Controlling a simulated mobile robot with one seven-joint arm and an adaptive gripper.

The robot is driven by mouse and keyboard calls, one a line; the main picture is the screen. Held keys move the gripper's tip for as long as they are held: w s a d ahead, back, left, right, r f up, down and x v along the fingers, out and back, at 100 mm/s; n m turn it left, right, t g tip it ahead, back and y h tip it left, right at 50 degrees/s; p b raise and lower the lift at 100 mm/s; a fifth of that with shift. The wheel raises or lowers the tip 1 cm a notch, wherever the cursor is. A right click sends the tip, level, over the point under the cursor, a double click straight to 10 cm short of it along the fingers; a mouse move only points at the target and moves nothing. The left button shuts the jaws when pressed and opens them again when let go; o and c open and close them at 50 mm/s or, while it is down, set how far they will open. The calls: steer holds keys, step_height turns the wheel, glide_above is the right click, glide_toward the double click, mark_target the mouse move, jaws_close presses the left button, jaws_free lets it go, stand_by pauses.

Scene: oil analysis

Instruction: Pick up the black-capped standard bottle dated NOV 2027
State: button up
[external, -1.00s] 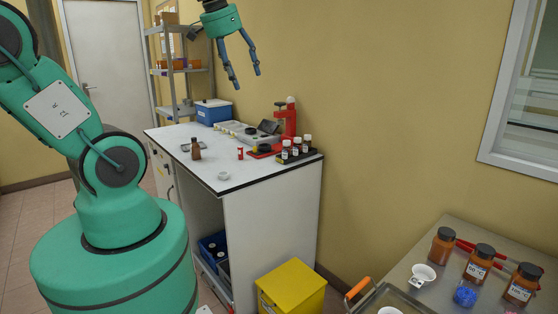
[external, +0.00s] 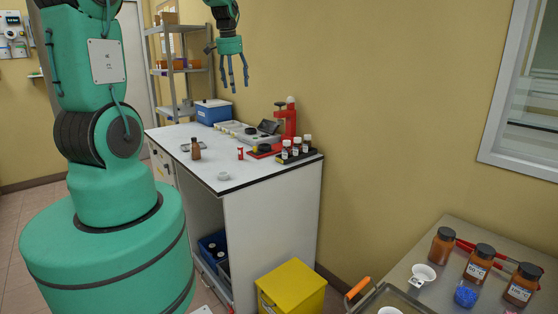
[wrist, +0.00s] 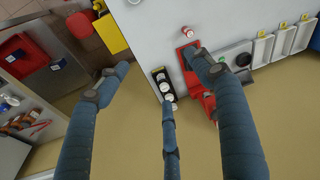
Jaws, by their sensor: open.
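Small dark bottles with pale labels (external: 296,148) stand upright in a black rack (external: 312,155) at the right end of the white bench. In the wrist view the rack (wrist: 156,72) shows from above, its bottles (wrist: 165,87) showing mostly pale tops. Dates are too small to read, so I cannot tell which bottle is NOV 2027. My gripper (external: 235,87) is open and empty, fingers pointing down, high above the back of the bench. In the wrist view my gripper (wrist: 155,85) has its fingers spread, the middle one close to the rack in the picture and partly covering it.
A red device (external: 289,122) stands behind the rack. A brown bottle (external: 196,149), a small red item (external: 240,153) and a white dish (external: 223,176) stand on the bench (external: 180,165). Black-capped brown jars (external: 480,262) stand on the right table. A yellow bin (external: 292,287) sits below.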

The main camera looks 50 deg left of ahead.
steer(key=a+f+p, duration=0.1)
steer(key=a+f, duration=0.4)
steer(key=a, duration=0.4)
steer(key=n+g+h+p, duration=0.1)
steer(key=n+g+p, duration=0.1)
steer(key=n+p, duration=0.15)
glide_above(194, 138)
steer(key=shift+m, duration=0.35)
steer(key=f, duration=1.7)
steer(key=shift+a+f+p, duration=0.25)
steer(key=shift+p, duration=0.05)
steer(key=shift+f, duration=0.15)
step_height(194, 138, down, 8)
steer(key=shift+f, duration=0.2)
steer(key=shift+f+p, duration=0.15)
steer(key=shift+p, duration=0.15)
